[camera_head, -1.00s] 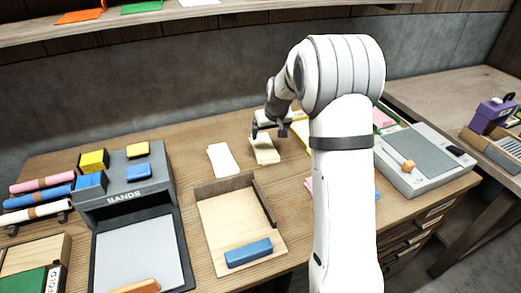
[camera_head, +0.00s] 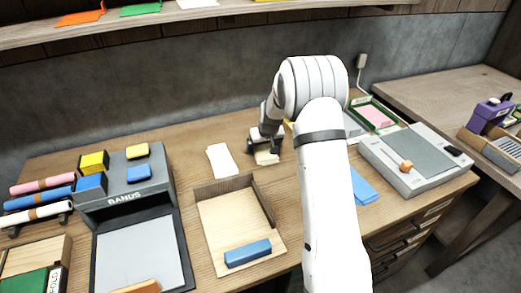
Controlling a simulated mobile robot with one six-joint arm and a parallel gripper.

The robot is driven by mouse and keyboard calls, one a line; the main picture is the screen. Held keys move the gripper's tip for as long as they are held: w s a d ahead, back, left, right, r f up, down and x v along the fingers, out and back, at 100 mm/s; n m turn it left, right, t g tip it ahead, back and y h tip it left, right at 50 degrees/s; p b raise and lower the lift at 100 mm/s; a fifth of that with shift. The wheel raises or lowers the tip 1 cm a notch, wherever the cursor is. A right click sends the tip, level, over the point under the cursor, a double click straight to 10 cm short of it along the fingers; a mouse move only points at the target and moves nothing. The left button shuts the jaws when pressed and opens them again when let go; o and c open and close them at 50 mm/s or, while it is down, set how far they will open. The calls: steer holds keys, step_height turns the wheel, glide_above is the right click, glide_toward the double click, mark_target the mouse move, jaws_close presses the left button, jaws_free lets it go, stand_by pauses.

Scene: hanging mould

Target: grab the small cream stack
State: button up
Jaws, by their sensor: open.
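The small cream stack (camera_head: 266,158) lies on the wooden desk, right of a white stack (camera_head: 221,161) and behind the wooden tray. My gripper (camera_head: 264,150) is over the cream stack, with its fingers apart, one at each side. The gripper and wrist hide much of the stack. I cannot tell whether the fingers touch it or the desk.
A wooden tray (camera_head: 216,214) holding a blue block (camera_head: 248,253) stands in front. A grey BANDS station (camera_head: 126,197) is at left. Blue sheets (camera_head: 362,187) and a grey device (camera_head: 397,177) lie right of my arm. A green tray (camera_head: 384,108) with pink paper is behind.

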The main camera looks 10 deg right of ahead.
steer(key=shift+c, duration=0.4)
steer(key=c, duration=1)
steer(key=shift+r, duration=0.1)
